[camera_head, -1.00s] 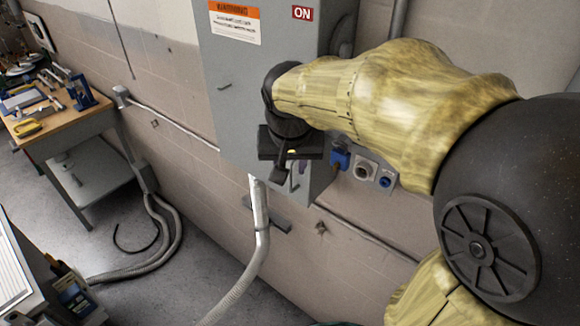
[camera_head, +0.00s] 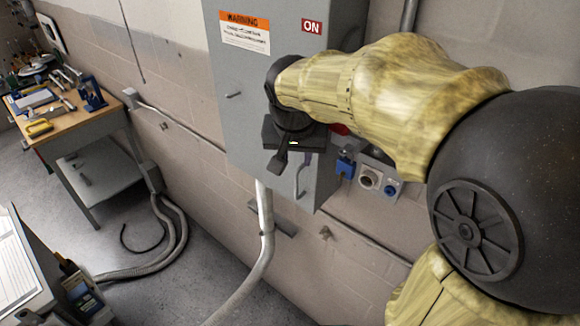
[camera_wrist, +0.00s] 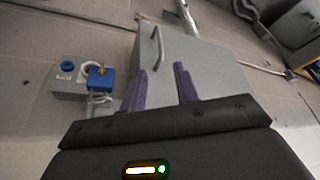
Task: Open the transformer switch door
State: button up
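The grey transformer switch box (camera_head: 243,110) hangs on the wall, with a warning label and a red ON sign on its front. A small latch or handle (camera_head: 233,95) sits on its left front, and a bent metal handle (camera_head: 300,181) near its bottom. In the wrist view the grey box (camera_wrist: 205,65) lies beyond my fingers, with a bent handle (camera_wrist: 160,45) on it. My gripper (camera_wrist: 158,72) has two purple fingers apart with nothing held between them. In the head view my gripper (camera_head: 292,165) is in front of the box's lower part; my arm hides the right side.
A blue padlock (camera_wrist: 100,78) hangs beside the box, next to outlets (camera_head: 370,178). A conduit (camera_head: 265,225) runs down below the box. A wooden workbench (camera_head: 85,120) with tools stands at left. A red part (camera_head: 339,129) shows behind my arm.

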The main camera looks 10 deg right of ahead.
aim_at(297, 179)
jog(key=p+x, duration=0.2)
jog(key=x, duration=1.1)
jog(key=shift+s, duration=0.1)
grip_shut()
